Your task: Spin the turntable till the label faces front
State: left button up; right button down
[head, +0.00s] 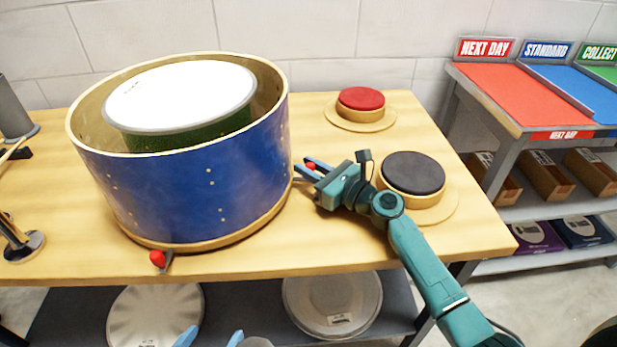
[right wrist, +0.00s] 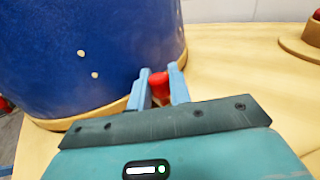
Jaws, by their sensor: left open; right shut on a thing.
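A large blue drum shell (head: 190,195) with wooden hoops stands on the bench; a smaller green drum with a white head (head: 180,95) sits inside it. Any turntable under the shell is mostly hidden. I see no clear label on the blue side facing me. A red knob (head: 158,258) on a grey piece shows at the shell's front base. My right gripper (head: 308,170) is beside the shell's right base, shut on another red knob, which also shows in the right wrist view (right wrist: 158,86). My left gripper (head: 211,339) is open and empty at the bottom edge, below the bench front.
Right of my right gripper are a dark round pad (head: 413,172) and a red-topped round pad (head: 361,98) on wooden discs. A metal stand (head: 20,240) is at the far left. Drum heads lie on the lower shelf (head: 245,305). A shelf rack with coloured trays (head: 497,92) stands right.

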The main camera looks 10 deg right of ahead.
jog(key=shift+w+d, duration=0.15)
jog(key=shift+w, duration=0.45)
jog(key=c, duration=1.3)
grip_release()
jog(key=shift+c, duration=0.2)
jog(key=shift+s, duration=0.1)
jog(key=v, duration=1.3)
